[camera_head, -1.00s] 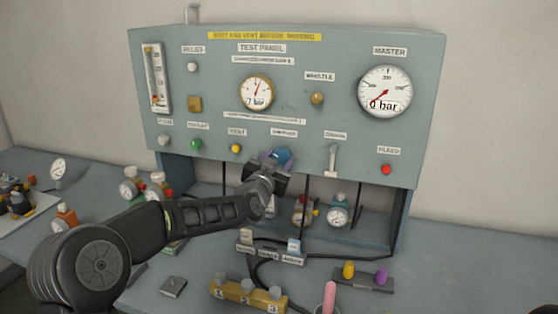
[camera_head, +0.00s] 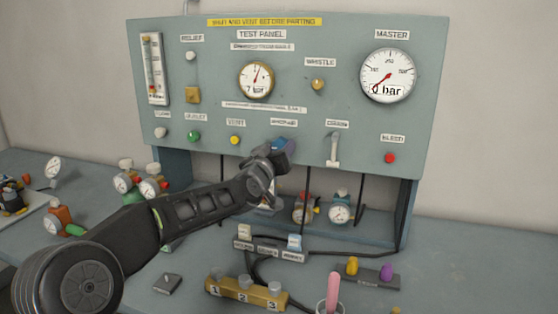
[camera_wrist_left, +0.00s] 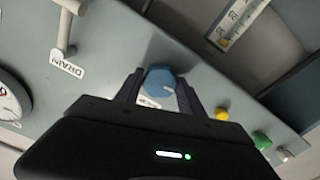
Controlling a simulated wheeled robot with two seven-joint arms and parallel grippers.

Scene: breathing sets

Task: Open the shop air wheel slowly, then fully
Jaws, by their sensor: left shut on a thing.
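The blue shop air wheel sits on the lower part of the test panel (camera_head: 300,60), below a label between the vent knob and the drain lever. My left gripper (camera_head: 280,148) is shut on this wheel. In the head view the gripper mostly hides the wheel. The test panel gauge (camera_head: 256,78) appears to read 7 bar, and the master gauge (camera_head: 388,75) 0 bar. My right gripper is not in view.
The yellow vent knob (camera_head: 234,139) is left of the wheel, and the drain lever (camera_head: 334,149) is right of it. A red bleed button (camera_head: 390,158) is further right. Several small regulators stand on the bench. A yellow numbered block (camera_head: 246,292) lies in front.

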